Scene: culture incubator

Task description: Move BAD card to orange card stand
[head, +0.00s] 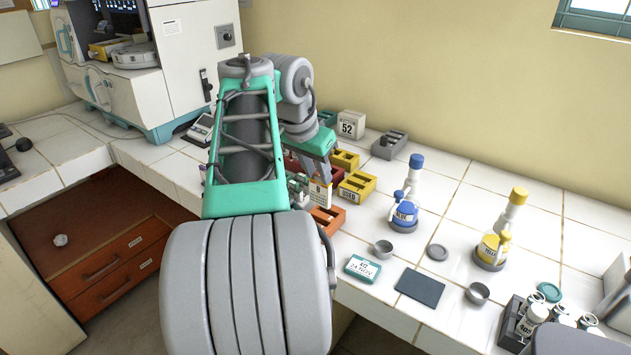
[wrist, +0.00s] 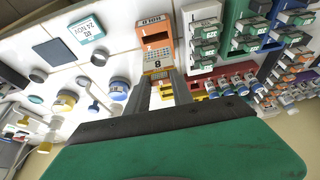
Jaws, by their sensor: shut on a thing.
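My gripper (head: 322,178) is shut on a pale card (head: 320,192) with a dark marking, which I cannot read surely as BAD. In the wrist view the card (wrist: 158,68) stands out between the fingertips of my gripper (wrist: 160,77). The orange card stand (head: 328,219) is on the bench just in front of and below the card. In the wrist view the orange stand (wrist: 154,32) lies directly beyond the card, with slots in its top and a label on its end. I cannot tell whether card and stand touch.
Yellow card stands (head: 357,187) stand close to the right, and a red rack (wrist: 205,90) is near. Blue (head: 404,208) and yellow (head: 493,248) bottles, small grey cups and a dark mat (head: 420,287) are farther right. Bare tiles lie between them.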

